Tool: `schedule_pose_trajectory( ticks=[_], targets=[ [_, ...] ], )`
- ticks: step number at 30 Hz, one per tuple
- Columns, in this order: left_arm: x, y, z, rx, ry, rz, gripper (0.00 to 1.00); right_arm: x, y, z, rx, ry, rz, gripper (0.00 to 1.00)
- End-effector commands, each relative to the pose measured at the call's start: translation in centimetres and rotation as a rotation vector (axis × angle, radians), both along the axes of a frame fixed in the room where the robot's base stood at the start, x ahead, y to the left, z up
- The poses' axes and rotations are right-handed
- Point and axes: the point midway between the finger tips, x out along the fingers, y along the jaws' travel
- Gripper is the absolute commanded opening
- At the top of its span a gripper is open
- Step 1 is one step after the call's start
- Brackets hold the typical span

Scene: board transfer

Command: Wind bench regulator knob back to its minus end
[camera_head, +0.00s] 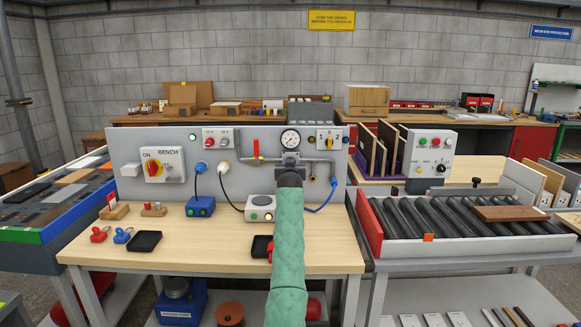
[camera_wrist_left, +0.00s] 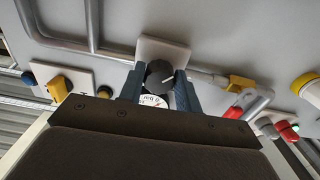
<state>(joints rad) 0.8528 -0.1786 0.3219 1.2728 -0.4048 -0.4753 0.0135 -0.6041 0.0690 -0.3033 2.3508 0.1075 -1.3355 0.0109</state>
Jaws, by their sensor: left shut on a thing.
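The regulator knob (camera_wrist_left: 160,72) is black and round with a white pointer line, on a pale square plate in the left wrist view. My left gripper (camera_wrist_left: 160,82) has its two fingers on opposite sides of the knob, shut on it. Part of the white gauge (camera_wrist_left: 153,101) shows just below the knob there. In the head view the gauge (camera_head: 291,139) is on the grey bench panel (camera_head: 130,152). My green-sleeved arm rises in front of the regulator, hiding the knob and fingers. The minus mark cannot be made out. My right gripper is not in view.
In the head view a red-handled valve (camera_head: 257,150) is left of the gauge, with pipe running right. A white box (camera_head: 261,208) and a blue box (camera_head: 200,206) stand on the wooden bench (camera_head: 210,255). A roller conveyor (camera_head: 440,220) stands to the right.

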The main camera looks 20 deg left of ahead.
Motion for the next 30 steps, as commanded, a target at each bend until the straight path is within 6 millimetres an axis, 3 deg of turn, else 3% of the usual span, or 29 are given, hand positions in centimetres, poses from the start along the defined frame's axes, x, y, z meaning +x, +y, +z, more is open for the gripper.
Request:
schedule_pose_trajectory(
  ticks=[11, 12, 15, 24, 30],
  targets=[
    [0.0, 0.0, -0.2, -0.004, 0.001, -0.001, 0.11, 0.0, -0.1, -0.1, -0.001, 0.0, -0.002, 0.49],
    [0.0, 0.0, -0.2, -0.004, 0.001, -0.001, 0.41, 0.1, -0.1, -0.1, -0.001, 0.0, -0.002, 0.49],
    [0.0, 0.0, -0.1, -0.003, 0.001, -0.001, 0.55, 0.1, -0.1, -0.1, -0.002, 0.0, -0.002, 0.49],
    [-0.2, -0.1, -0.1, -0.003, -0.001, 0.0, 0.55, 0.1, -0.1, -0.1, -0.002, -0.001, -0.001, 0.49],
    [-2.0, -0.6, -0.3, -0.004, -0.001, 0.0, 0.55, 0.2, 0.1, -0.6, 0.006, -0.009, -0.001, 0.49]
  ],
)
